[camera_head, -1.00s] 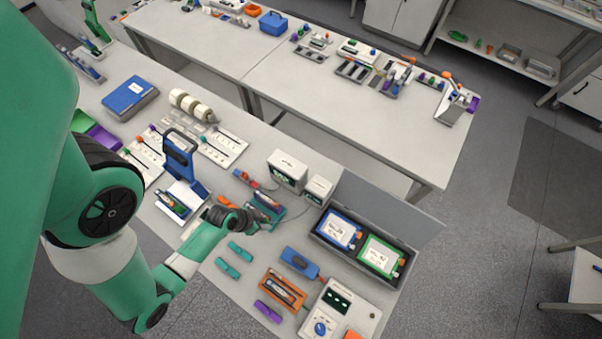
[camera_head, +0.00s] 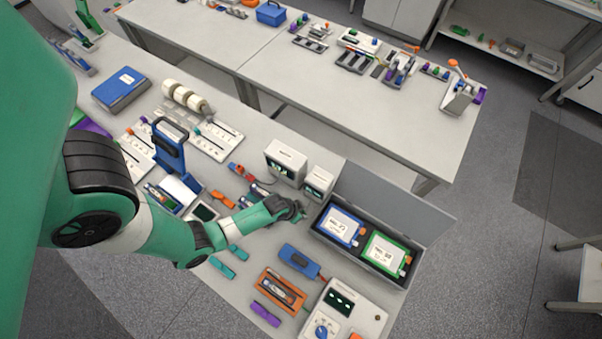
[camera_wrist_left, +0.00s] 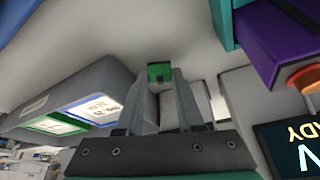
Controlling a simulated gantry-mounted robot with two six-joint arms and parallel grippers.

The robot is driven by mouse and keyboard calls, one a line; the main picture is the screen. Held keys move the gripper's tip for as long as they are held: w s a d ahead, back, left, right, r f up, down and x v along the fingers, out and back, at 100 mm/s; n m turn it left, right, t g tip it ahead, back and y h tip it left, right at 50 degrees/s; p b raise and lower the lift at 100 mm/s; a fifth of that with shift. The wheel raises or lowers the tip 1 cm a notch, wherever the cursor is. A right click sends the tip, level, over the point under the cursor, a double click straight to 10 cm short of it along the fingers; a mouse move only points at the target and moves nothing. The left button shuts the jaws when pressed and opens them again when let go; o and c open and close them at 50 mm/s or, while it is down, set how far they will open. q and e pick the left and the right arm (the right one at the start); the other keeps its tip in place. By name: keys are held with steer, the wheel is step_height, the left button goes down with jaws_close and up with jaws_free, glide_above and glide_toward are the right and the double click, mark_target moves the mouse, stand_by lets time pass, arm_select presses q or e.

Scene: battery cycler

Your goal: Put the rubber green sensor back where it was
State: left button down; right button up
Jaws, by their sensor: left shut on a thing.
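The rubber green sensor (camera_wrist_left: 160,72) shows in the left wrist view as a small green block between my left gripper's fingertips. My left gripper (camera_wrist_left: 162,82) is shut on it. In the head view my left gripper (camera_head: 299,212) is over the bench, just left of the open grey case and in front of the small white instruments; the sensor is too small to make out there. My right gripper is not in view.
The open grey case (camera_head: 318,228) holds a blue-framed pack (camera_head: 341,226) and a green-framed pack (camera_head: 384,253). White instruments (camera_head: 286,163) stand behind my gripper. A blue tool (camera_head: 299,262) and orange tray (camera_head: 281,289) lie in front.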

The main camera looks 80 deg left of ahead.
arm_select(q)
steer(key=shift+f, duration=0.7)
steer(key=shift+f, duration=0.2)
steer(key=c, duration=0.5)
jaws_free()
steer(key=shift+c, duration=0.2)
steer(key=shift+r, duration=0.15)
steer(key=p+v, duration=0.7)
steer(key=v, duration=0.5)
